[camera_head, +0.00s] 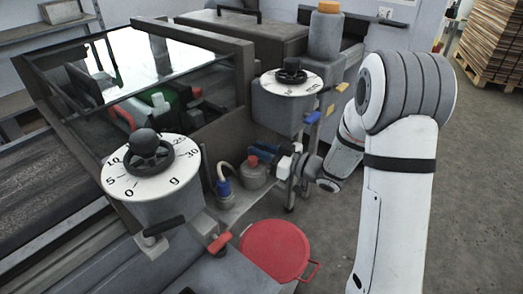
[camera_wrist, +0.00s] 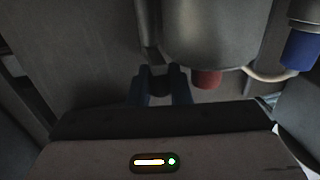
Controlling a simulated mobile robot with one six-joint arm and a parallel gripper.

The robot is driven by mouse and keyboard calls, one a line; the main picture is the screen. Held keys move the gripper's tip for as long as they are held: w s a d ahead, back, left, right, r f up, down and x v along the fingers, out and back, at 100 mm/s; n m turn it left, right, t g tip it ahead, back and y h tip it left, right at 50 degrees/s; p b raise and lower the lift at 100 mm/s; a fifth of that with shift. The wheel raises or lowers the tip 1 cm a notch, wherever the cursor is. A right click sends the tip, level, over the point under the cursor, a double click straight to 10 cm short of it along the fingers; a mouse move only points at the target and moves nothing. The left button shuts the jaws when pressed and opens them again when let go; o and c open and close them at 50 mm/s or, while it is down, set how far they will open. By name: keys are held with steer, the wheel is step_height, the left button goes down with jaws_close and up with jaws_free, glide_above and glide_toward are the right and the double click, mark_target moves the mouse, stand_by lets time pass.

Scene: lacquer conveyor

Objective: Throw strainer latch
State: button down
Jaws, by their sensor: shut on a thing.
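The strainer appears to be the grey rounded canister (camera_head: 254,177) with a red cap, low on the machine in the head view. In the wrist view its smooth grey body (camera_wrist: 208,35) fills the top middle, with the red cap (camera_wrist: 207,79) at its edge. My gripper (camera_wrist: 161,84) has its two dark blue fingers closed on a small dark piece (camera_wrist: 160,84) beside the canister, apparently the strainer latch. In the head view my gripper (camera_head: 282,166) reaches in from the right next to the canister. The latch cannot be made out there.
A blue fitting (camera_head: 224,188) with a pale hose stands left of the canister; it also shows in the wrist view (camera_wrist: 298,50). Two dial units (camera_head: 150,178) (camera_head: 290,88) with black handwheels flank the space. A red round container (camera_head: 275,250) sits below. Open floor lies at right.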

steer(key=shift+a+t, duration=0.1)
steer(key=shift+t, duration=0.2)
steer(key=c, duration=1.3)
jaws_free()
steer(key=shift+c, duration=0.2)
